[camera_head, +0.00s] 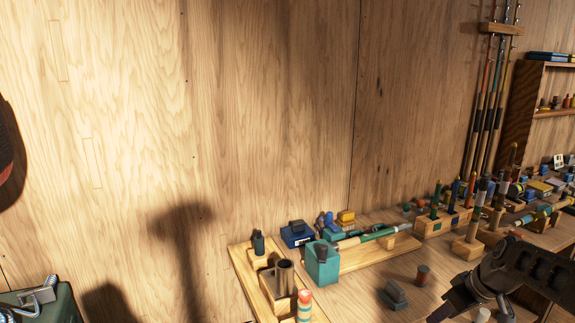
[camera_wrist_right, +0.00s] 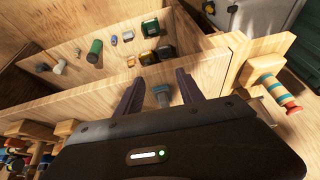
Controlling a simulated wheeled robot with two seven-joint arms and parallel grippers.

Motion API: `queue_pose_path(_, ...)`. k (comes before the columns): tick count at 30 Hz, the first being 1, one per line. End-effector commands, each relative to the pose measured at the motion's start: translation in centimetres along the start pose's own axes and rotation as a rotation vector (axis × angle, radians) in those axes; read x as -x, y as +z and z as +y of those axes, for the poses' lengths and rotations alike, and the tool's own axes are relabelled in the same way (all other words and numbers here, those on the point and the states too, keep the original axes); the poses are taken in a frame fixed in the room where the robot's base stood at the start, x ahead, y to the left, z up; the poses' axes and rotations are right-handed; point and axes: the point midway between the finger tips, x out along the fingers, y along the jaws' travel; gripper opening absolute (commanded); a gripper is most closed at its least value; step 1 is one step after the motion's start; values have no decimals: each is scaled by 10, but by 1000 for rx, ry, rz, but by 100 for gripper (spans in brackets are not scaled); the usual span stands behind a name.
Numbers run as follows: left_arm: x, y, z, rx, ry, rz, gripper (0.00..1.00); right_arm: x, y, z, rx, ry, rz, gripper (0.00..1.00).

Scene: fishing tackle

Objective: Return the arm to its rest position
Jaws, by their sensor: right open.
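My right gripper (camera_wrist_right: 157,78) is open in the right wrist view, its two dark fingers apart over the edge of a wooden compartment. A small grey-blue piece (camera_wrist_right: 161,95) shows in the gap between the fingers; I see no finger closed on it. In the head view my dark right arm (camera_head: 505,275) reaches over the bench at the lower right; its fingertips cannot be made out there. My left gripper is not in view.
Fishing rods (camera_head: 488,110) stand at the wall. A green case (camera_head: 45,305) is at the lower left. Air before the wall is clear.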

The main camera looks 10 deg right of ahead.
Motion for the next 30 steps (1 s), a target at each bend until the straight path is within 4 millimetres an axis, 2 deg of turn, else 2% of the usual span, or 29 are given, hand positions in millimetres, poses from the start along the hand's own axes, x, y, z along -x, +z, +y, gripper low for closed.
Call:
queue_pose_path(5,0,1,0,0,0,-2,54,-39,6,-18,-32,-23,-19,45)
queue_pose_path(10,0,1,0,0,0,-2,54,-94,17,-51,-79,-55,-45,45)
queue_pose_path(14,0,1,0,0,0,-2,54,-146,36,-91,-128,-88,-77,45)
queue_pose_path(16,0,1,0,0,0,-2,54,-179,53,-121,-163,-109,-101,45)
queue_pose_path(18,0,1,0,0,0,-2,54,-213,78,-161,-204,-134,-133,45)
queue_pose_path(21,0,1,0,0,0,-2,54,-251,122,-221,-267,-165,-180,45)
queue_pose_path(24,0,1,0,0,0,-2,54,-274,173,-281,-329,-192,-231,45)
queue_pose_path(27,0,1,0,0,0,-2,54,-282,221,-330,-385,-212,-276,45)
queue_pose_path(30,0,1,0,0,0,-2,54,-279,259,-364,-432,-224,-310,45)
